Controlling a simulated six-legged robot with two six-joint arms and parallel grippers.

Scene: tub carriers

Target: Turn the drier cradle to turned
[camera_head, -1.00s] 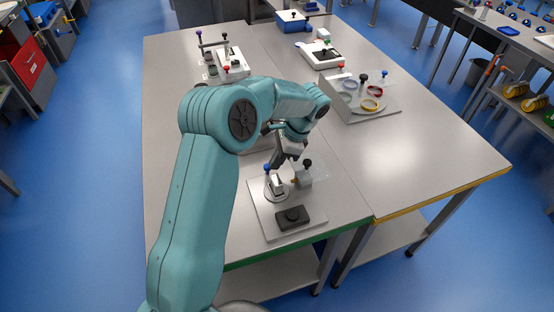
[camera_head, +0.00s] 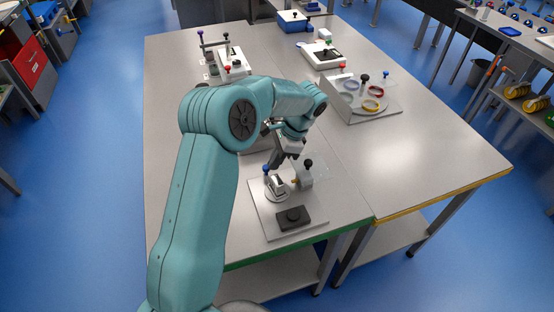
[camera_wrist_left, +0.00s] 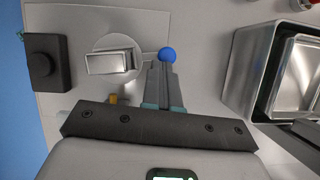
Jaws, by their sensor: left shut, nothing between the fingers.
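The drier cradle looks to be the small silvery box (camera_head: 276,183) on a round disc, on a pale plate near the table's front edge. It also shows in the left wrist view (camera_wrist_left: 109,62), with its long side running left to right. A blue knob (camera_head: 265,168) stands beside it at the back left; in the wrist view the knob (camera_wrist_left: 167,55) is right at my fingertips. My left gripper (camera_head: 275,164) is shut and empty, pointing down beside the cradle. In the wrist view its closed fingers (camera_wrist_left: 160,68) overlap the knob's lower edge; I cannot tell whether they touch. My right gripper is out of view.
A dark block (camera_head: 293,217) sits at the plate's front. A black-knobbed grey fitting (camera_head: 306,178) stands right of the cradle. A metal tub (camera_wrist_left: 245,75) is close on the right in the wrist view. A ring tray (camera_head: 385,108) stands farther back; the table's right front is clear.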

